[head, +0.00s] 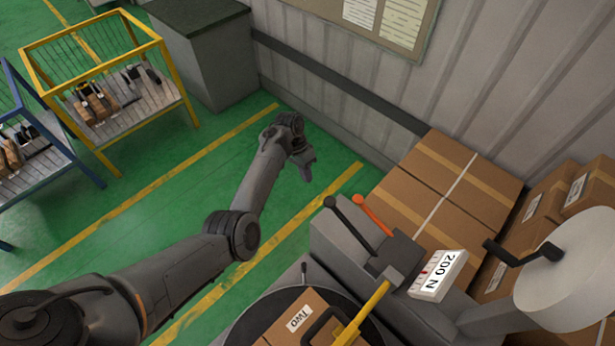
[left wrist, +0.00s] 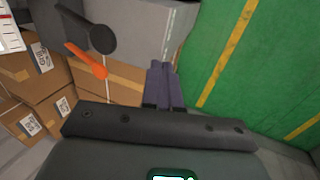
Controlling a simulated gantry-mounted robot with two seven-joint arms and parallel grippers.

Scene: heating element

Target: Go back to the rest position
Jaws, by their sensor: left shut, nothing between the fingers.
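My left arm reaches in from the left in the head view, with the left gripper (head: 307,172) hanging in the air over the green floor, left of the grey machine. The gripper is shut and holds nothing. In the left wrist view its fingers (left wrist: 163,85) are pressed together, with nothing between them. My right gripper is not in view.
The grey machine has a black lever (head: 350,224), an orange lever (head: 374,215) and a 200 N label (head: 438,275). A box marked TWO (head: 297,318) sits on its round plate. Cardboard boxes (head: 446,180) stand behind. A yellow rack (head: 105,76) is at the upper left.

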